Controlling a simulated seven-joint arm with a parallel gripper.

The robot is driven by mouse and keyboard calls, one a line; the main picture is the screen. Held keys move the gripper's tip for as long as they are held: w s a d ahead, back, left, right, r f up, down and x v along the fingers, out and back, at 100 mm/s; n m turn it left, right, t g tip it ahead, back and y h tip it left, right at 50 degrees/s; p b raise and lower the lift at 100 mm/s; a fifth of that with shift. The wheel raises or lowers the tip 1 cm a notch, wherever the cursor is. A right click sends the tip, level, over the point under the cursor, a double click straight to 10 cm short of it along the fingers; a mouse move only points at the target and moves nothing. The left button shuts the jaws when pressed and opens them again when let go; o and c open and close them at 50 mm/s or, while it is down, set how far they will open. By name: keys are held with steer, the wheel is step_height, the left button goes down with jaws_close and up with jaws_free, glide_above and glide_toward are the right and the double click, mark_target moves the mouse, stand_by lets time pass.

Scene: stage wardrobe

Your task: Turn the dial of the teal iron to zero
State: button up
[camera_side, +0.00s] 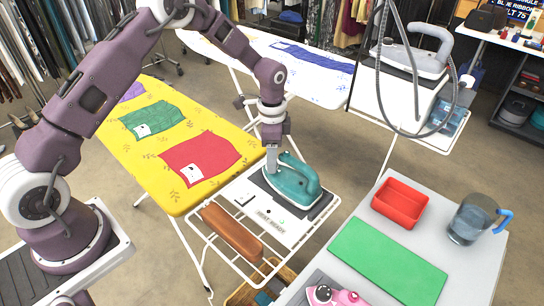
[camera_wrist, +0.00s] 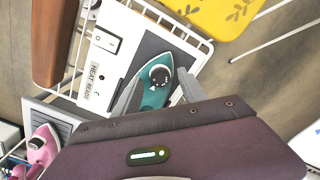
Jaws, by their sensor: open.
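The teal iron (camera_side: 293,181) rests flat on a dark pad on the white wire rack at the end of the yellow ironing board. In the wrist view the teal iron (camera_wrist: 157,96) shows its round dark dial (camera_wrist: 160,75) with a pale rim and small light marks. My gripper (camera_side: 272,170) is over the front part of the iron. In the wrist view my gripper (camera_wrist: 158,92) has its two fingers apart, one on each side of the iron near the dial, with nothing held. The dial's exact setting is too small to read. My gripper hides the iron's rear in the wrist view.
A white panel labelled HEAT READY (camera_side: 270,218) and a brown wooden block (camera_side: 232,232) lie beside the pad. A grey table at right holds a red tray (camera_side: 400,202), a green mat (camera_side: 388,262), a water jug (camera_side: 470,220) and a pink iron (camera_side: 335,296).

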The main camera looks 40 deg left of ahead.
step_height(320, 180, up, 7)
steer(key=shift+f, duration=0.15)
